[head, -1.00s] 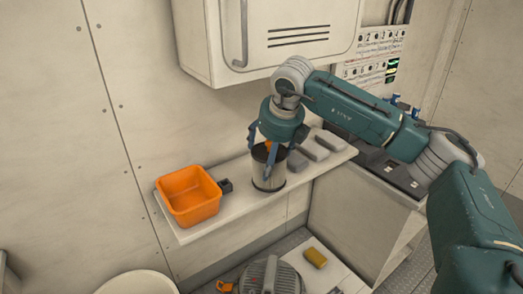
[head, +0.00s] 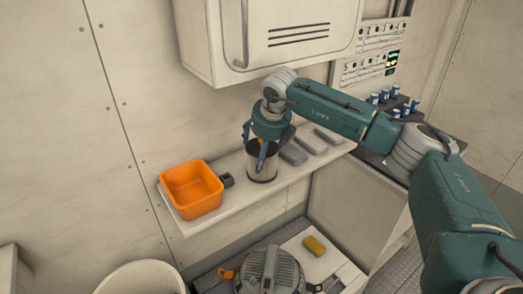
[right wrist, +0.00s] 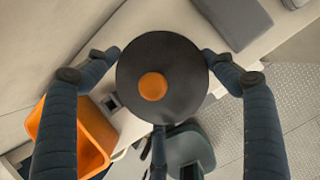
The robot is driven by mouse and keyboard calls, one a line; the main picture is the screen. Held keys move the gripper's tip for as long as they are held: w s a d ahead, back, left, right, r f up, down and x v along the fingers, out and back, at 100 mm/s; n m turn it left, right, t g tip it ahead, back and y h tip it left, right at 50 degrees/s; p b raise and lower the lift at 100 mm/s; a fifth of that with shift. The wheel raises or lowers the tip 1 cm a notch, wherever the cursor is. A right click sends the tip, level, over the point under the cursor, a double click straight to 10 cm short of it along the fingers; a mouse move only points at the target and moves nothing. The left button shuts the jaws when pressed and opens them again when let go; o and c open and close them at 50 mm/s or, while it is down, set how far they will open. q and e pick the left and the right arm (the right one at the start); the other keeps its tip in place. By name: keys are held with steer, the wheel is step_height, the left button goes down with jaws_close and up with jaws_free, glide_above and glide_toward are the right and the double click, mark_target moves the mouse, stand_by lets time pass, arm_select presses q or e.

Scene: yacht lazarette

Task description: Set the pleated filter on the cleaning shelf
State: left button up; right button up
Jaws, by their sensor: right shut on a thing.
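The pleated filter (head: 262,173) is an upright cylinder with a metallic side and a black top cap with an orange centre; the cap also shows in the right wrist view (right wrist: 185,85). My right gripper (head: 264,149) is shut on its upper part, fingers on opposite sides of the cap. The filter is over the pale cleaning shelf (head: 236,194), between an orange bin and grey blocks. Its base looks at or very near the shelf top; I cannot tell whether it touches. My left gripper is out of view.
The orange bin (head: 191,192) and a small black block (head: 227,180) are left of the filter; grey blocks (head: 293,153) are close on its right. A white cabinet (head: 265,40) hangs above. Below are a round grey machine (head: 268,270) and a yellow sponge (head: 314,245).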

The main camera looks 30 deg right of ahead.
steer(key=o, duration=1.3)
steer(key=shift+o, duration=0.2)
steer(key=shift+r, duration=0.15)
steer(key=b+v, duration=0.1)
steer(key=v, duration=0.3)
steer(key=shift+s+r+b, duration=0.1)
steer(key=shift+r+b, duration=0.05)
steer(key=shift+b, duration=0.2)
steer(key=s+b, duration=0.4)
steer(key=s, duration=0.8)
steer(key=shift+a+r, duration=0.2)
steer(key=shift+a, duration=0.25)
steer(key=shift+s, duration=0.1)
